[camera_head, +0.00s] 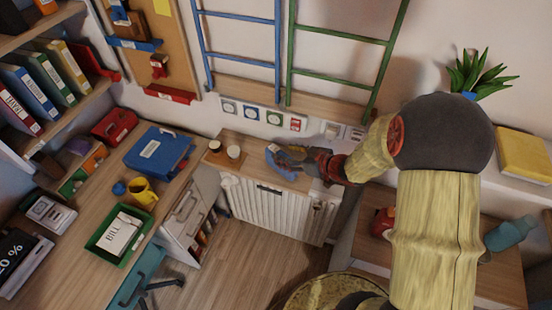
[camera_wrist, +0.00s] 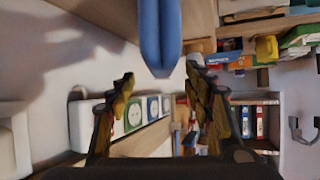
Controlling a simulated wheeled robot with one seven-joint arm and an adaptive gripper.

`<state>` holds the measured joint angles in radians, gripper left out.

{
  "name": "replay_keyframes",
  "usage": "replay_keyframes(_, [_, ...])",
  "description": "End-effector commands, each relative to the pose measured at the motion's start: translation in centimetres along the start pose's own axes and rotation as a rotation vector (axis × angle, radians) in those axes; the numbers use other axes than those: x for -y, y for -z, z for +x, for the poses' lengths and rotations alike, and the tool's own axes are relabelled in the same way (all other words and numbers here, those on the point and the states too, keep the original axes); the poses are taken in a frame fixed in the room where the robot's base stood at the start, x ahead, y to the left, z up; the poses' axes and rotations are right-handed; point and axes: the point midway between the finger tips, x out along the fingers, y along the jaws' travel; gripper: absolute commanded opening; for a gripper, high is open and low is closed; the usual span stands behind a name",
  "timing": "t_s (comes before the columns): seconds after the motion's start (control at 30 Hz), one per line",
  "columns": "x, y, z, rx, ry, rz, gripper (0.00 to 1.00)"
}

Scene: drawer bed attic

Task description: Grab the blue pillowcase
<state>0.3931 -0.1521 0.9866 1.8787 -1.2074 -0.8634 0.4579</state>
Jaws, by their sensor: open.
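A blue folded thing, which looks like the pillowcase (camera_head: 280,169), lies on the wooden top above the white radiator. My gripper (camera_head: 286,155) is right beside it and partly covers it. In the wrist view the blue pillowcase (camera_wrist: 160,35) comes down from the top edge, and its rounded end lies near the gap between the fingertips. My gripper (camera_wrist: 158,82) is open there, with one finger on each side and nothing held. I cannot tell whether the fingers touch the cloth.
Two small cups (camera_head: 233,152) stand on the same top, left of my gripper. The white radiator (camera_head: 270,207) is below. A desk (camera_head: 75,245) with a blue binder (camera_head: 158,150), a yellow mug (camera_head: 142,191) and a green tray (camera_head: 103,250) is at left. Ladders lean on the wall.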

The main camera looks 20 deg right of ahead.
Motion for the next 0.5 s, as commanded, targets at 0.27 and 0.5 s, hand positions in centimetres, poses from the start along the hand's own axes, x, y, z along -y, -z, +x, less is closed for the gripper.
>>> replay_keyframes(0.27, [0.1, -0.3, 2.9, 0.001, 0.001, -0.001, 0.52])
replay_keyframes(0.5, [0.3, -0.7, 6.3, 0.001, 0.002, -0.002, 0.52])
